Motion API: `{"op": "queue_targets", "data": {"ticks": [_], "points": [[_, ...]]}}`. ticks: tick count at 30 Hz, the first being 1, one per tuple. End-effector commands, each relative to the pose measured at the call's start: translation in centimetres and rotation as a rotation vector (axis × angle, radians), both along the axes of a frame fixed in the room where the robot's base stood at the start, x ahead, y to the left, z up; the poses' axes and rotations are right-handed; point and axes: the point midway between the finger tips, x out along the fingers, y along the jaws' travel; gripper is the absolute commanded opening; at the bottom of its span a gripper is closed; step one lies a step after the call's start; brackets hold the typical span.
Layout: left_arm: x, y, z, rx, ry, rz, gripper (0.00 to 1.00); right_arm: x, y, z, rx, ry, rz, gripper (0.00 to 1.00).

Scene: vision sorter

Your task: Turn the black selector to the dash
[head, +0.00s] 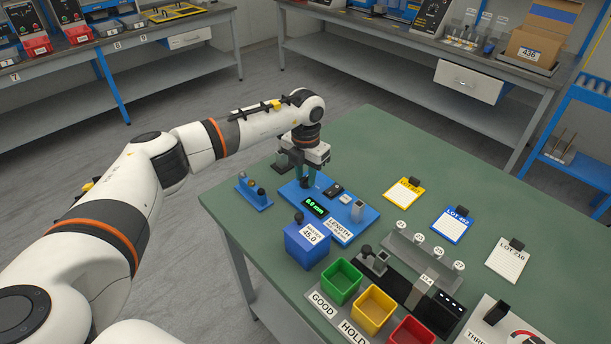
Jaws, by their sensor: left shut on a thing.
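The blue length station (349,236) lies on the green table, with a green-lit display (315,206) that seems to read 0.0 mm. A small black knob, which looks like the black selector (305,184), sits at its back left part. My left gripper (305,178) points down over that part, its fingers shut around the knob and hiding much of it. The knob's pointing direction and the dash mark cannot be made out. My right gripper is not in view.
A blue block (305,247) marked 45.0 stands in front of the station. Green (341,281), yellow (373,310) and red (411,332) bins stand nearer. A small blue stand (254,197) is left of the gripper. Lot cards (403,194) lie right; the back right tabletop is clear.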

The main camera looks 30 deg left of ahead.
Motion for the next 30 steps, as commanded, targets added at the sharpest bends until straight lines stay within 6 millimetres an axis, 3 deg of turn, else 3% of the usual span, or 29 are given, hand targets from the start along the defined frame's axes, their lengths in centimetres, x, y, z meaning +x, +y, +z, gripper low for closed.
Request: {"op": "queue_targets", "data": {"ticks": [10,27,28,30], "points": [[0.05,0.02,0.07,0.000,-0.002,-0.146,0.05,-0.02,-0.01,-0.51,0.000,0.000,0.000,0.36],[0.07,0.03,0.13,0.000,-0.003,-0.172,0.05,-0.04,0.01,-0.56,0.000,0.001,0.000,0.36],[0.07,0.03,0.13,-0.001,-0.003,-0.172,0.33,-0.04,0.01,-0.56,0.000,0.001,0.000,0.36],[0.07,0.03,0.11,-0.001,-0.003,-0.172,0.44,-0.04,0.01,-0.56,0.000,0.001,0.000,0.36]]}}
